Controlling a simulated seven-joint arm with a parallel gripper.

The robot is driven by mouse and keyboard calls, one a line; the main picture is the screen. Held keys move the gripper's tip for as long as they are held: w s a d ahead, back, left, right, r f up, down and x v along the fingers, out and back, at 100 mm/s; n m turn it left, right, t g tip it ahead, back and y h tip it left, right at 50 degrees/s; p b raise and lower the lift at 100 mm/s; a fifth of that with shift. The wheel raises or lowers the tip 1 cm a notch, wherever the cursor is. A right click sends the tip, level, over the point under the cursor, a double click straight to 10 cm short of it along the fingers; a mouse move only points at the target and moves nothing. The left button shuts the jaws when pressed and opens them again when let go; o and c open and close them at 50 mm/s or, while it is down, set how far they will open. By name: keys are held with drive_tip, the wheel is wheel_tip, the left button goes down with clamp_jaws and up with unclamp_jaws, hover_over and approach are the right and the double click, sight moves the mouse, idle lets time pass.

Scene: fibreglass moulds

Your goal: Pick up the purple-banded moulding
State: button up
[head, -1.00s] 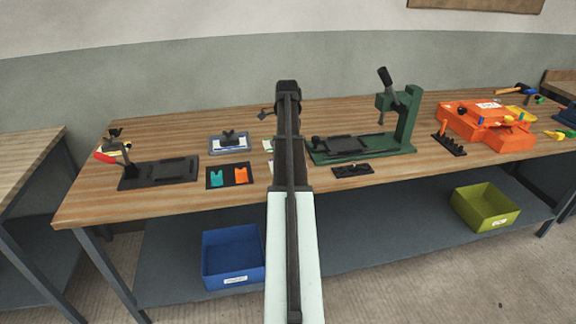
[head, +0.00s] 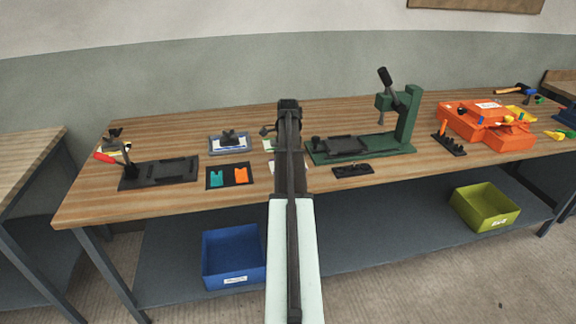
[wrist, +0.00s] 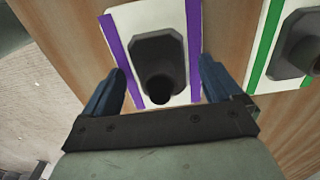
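The purple-banded moulding is in the wrist view: a dark grey eight-sided block (wrist: 160,60) with a round dark knob on its near end. It sits on a white card with a purple band (wrist: 113,45) along each side. My gripper (wrist: 162,66) is open, with one blue-grey finger on each side of the block and gaps between fingers and block. The fingers overlap the purple bands in the picture; their height above the card is hard to tell. In the head view my arm hides the gripper and most of this spot.
A green-banded card with a similar grey block (wrist: 300,45) lies to the right in the wrist view. In the head view, a green press (head: 400,120) stands right of my arm, and a black mat (head: 229,186) with teal and orange pieces lies left. The bench's front edge is near.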

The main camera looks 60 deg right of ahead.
drive_tip(key=c, duration=1.3)
drive_tip(key=shift+r, duration=0.15)
